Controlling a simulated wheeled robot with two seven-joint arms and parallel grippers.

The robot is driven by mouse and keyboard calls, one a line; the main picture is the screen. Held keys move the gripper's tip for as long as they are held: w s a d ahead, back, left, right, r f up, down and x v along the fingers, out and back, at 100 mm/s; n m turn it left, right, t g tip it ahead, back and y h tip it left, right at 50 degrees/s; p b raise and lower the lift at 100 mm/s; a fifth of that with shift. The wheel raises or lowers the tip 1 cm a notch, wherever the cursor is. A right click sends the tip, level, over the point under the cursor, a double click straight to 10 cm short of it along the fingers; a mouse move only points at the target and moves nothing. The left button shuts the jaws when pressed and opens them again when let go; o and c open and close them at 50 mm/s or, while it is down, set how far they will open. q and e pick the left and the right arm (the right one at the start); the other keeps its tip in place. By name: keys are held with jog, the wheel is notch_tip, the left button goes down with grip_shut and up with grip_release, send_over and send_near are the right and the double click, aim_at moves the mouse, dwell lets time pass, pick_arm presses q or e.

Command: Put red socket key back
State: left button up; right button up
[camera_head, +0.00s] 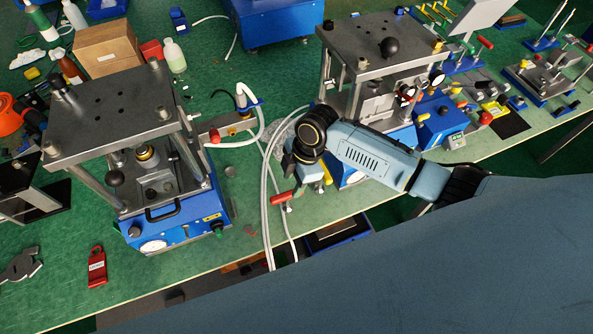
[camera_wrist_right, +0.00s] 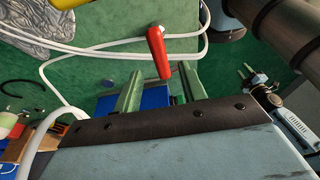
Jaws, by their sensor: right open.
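A red handle (camera_head: 281,198) sits by the bench's front edge, left of the right press. In the right wrist view it shows as a red grip (camera_wrist_right: 157,53) just beyond the fingertips. I cannot tell for sure that it is the socket key. My right gripper (camera_head: 296,168) is above and close to it, partly hidden by its own wrist. The red grip looks clear of both fingers. My left gripper is not in view.
A left press (camera_head: 118,100) and a right press (camera_head: 375,45) stand on the green bench. White hoses (camera_head: 266,180) run beside my right gripper. A yellow handle (camera_head: 327,172) is close to its right. A red labelled piece (camera_head: 97,268) lies front left, with bare bench around it.

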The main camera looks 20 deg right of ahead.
jog(key=shift+v, duration=1.55)
